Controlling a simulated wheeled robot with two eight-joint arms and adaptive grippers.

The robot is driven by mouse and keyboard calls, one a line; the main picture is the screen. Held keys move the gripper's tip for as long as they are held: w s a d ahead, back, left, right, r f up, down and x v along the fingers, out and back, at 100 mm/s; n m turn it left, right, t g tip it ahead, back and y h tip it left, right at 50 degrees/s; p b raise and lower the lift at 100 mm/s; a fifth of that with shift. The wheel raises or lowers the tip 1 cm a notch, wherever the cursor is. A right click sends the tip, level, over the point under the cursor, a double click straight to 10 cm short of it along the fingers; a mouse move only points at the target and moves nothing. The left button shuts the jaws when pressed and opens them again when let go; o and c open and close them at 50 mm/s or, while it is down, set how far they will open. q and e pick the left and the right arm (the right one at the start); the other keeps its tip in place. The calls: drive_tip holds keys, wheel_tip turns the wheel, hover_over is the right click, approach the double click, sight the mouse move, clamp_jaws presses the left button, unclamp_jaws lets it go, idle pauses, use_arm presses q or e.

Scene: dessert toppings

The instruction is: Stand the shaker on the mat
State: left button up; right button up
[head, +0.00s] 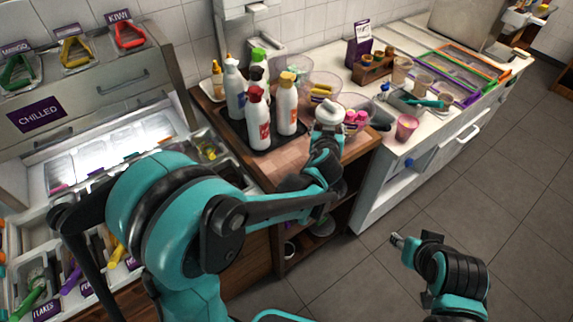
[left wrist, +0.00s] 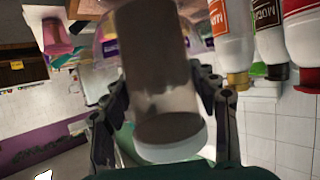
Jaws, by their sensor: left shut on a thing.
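The shaker (left wrist: 158,60) is a clear cylinder with brown contents and a white top; it fills the middle of the left wrist view, which is upside down. My left gripper (left wrist: 165,105) is shut around its sides. In the head view the shaker's white top (head: 330,113) shows at my left gripper (head: 326,132), at the counter's right part; its lower body is hidden. It looks roughly upright. A dark mat (head: 262,147) lies under the bottles, left of the gripper. My right gripper (head: 398,240) is over the floor, its jaw state unclear.
Several squeeze bottles (head: 286,104) stand on the dark mat. Clear tubs (head: 322,85) with colourful contents sit behind and right of the gripper. A pink cup (head: 406,127) stands on the white counter. Bare wood (head: 270,170) lies in front of the mat.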

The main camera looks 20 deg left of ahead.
use_arm(q)
drive_tip(key=shift+s+f, duration=0.1)
drive_tip(key=shift+f, duration=0.05)
drive_tip(key=s+a+f+b, duration=0.1)
drive_tip(key=a+f+b, duration=0.1)
drive_tip(key=a+f, duration=0.1)
drive_tip(key=s+a+f+b, duration=0.1)
drive_tip(key=a+f+b, duration=0.1)
drive_tip(key=a+f, duration=0.1)
drive_tip(key=s+a+f+b, duration=0.1)
drive_tip(key=a+f+b, duration=0.1)
drive_tip(key=a+f, duration=0.2)
drive_tip(key=shift+s+f, duration=0.2)
drive_tip(key=shift+f, duration=0.05)
drive_tip(key=shift+r, duration=0.1)
drive_tip(key=o, duration=1.4)
drive_tip(key=shift+o, duration=0.2)
